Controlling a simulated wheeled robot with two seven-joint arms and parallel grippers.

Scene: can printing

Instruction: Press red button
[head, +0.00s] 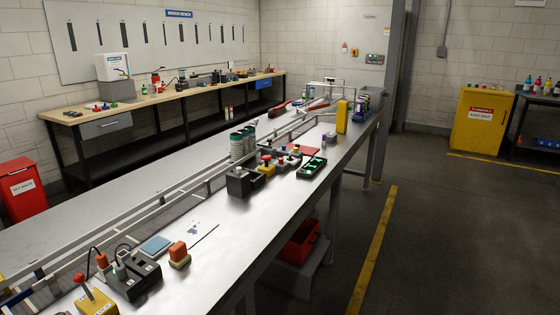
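Several red-topped controls stand along the long metal table (235,232). In the middle, a small yellow box with a red top (267,158) sits beside a black box (240,184). At the near left, a yellow box (97,302) has a red knob (79,279) beside it, and another red knob (102,260) stands by a black device (133,277). I cannot tell which one is the task's red button. Neither of my grippers is in view.
An orange and yellow block (179,254) and a blue pad (155,246) lie on the near table. Stacked cans (237,146) and a black device with a green display (312,167) stand farther along. The table's right front strip is clear. A yellow cabinet (480,122) stands at the back right.

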